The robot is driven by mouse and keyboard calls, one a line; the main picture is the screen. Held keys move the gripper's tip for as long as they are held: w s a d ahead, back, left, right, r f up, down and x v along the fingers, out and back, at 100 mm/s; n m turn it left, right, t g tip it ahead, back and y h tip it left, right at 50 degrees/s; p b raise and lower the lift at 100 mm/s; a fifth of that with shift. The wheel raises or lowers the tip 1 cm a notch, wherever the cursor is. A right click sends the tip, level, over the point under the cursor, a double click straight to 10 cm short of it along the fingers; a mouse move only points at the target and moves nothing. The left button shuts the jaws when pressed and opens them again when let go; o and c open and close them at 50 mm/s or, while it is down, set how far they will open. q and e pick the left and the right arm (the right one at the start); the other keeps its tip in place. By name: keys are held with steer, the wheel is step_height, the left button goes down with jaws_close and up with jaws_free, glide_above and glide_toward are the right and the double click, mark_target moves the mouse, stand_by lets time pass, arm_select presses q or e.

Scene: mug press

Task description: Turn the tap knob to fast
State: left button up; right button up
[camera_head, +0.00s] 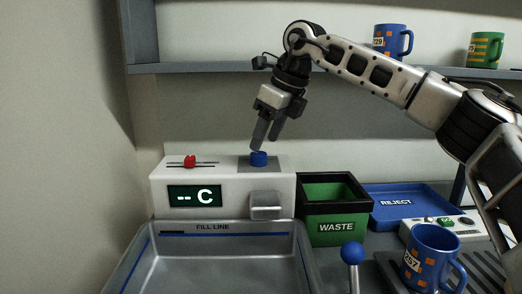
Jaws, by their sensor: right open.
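A white tap unit (223,190) stands at the back of a grey basin. It has a red knob (190,161) on a slotted slider at its left top and a blue knob (258,159) on a dark patch at its right top. Its display (194,196) reads "-- C". I cannot tell which of these is the tap knob by a label. My right gripper (265,143) points down just above the blue knob, its fingers open with nothing between them. Whether a fingertip touches the blue knob I cannot tell. My left gripper does not show.
The grey basin (135,262) has a "FILL LINE" mark. A green WASTE bin (335,228) and a blue REJECT tray (410,204) stand right of the unit. A blue ball-topped lever (352,253) and a blue mug (430,259) are front right. Mugs stand on a shelf (230,67) above.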

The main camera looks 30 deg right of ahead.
mark_target(259, 153)
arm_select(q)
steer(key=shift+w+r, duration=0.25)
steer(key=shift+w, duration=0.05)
arm_select(e)
steer(key=shift+x, duration=2)
steer(key=c, duration=1)
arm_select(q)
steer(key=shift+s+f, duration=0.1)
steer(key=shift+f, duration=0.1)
